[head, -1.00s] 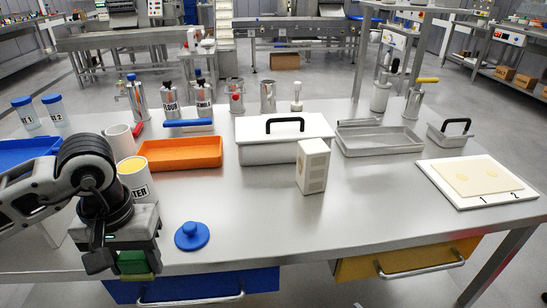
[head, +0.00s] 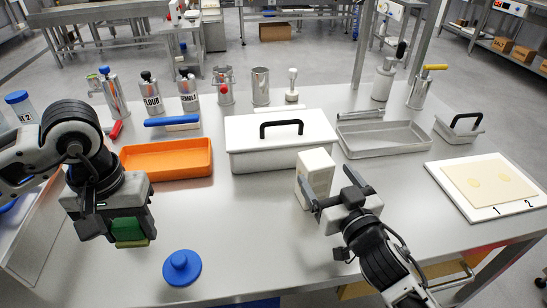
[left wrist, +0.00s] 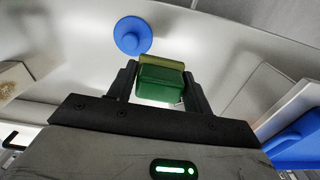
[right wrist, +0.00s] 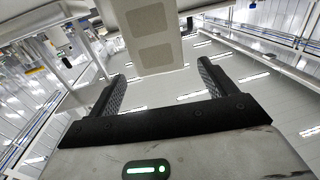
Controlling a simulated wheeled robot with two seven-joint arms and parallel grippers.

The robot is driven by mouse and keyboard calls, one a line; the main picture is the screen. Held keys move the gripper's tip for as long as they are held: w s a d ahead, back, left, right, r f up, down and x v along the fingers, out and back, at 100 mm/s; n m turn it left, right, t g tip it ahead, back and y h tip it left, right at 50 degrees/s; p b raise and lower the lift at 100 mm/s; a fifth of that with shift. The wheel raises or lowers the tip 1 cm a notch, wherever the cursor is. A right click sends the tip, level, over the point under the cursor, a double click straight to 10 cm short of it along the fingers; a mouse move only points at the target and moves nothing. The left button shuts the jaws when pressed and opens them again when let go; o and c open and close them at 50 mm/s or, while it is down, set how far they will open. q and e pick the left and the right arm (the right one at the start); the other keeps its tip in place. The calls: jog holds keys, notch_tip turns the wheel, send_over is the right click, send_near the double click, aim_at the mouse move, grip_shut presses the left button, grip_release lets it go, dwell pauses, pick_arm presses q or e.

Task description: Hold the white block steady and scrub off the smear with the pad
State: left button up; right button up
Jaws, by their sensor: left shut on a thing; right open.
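The white block (head: 316,178) stands upright on the steel table, in front of the white lidded box. My right gripper (head: 335,190) is open and empty, close by the block's right side in the head view. In the right wrist view the block (right wrist: 150,35) shows ahead, beyond the open fingers, with two grey-beige patches on its face. I cannot tell which mark is the smear. My left gripper (head: 118,226) is shut on the green pad (left wrist: 160,85), which has a yellowish layer on its far edge. It holds the pad above the table's left front, apart from the block.
A blue knobbed disc (head: 181,268) lies between the arms near the front edge. An orange tray (head: 168,174), the white lidded box (head: 280,159) and a grey metal tray (head: 384,150) stand behind. A white board (head: 470,211) lies at right.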

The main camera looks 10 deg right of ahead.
aim_at(310, 152)
jog(key=w, duration=0.4)
jog(key=w+a, duration=0.1)
jog(key=w, duration=0.1)
jog(key=shift+w, duration=0.1)
jog(key=shift+a, duration=0.1)
jog(key=c, duration=1.3)
jog(key=shift+o, duration=0.2)
